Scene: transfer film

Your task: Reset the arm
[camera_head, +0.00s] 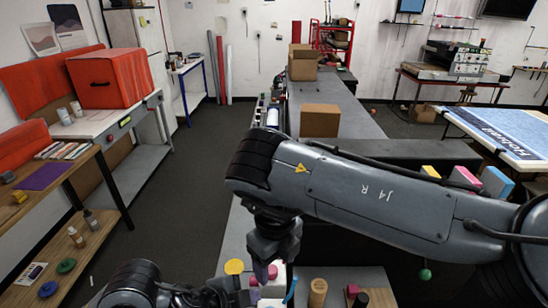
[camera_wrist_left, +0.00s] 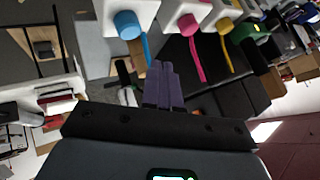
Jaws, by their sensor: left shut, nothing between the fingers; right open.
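My right arm (camera_head: 370,195) reaches in from the right across the middle of the head view. My right gripper (camera_head: 265,272) hangs down from its end with purple fingers, open, over the near table; nothing shows held. My left arm (camera_head: 132,288) enters at the bottom left. My left gripper (camera_head: 248,298) is below the right one, partly cut off by the lower edge. In the left wrist view its purple fingers (camera_wrist_left: 163,75) are together with nothing between them.
White pieces with blue (camera_wrist_left: 127,25), pink (camera_wrist_left: 188,24) and yellow (camera_wrist_left: 224,26) ends lie beyond the left fingers. A cardboard box (camera_head: 320,121) stands behind my right arm. Open floor (camera_head: 185,220) lies left.

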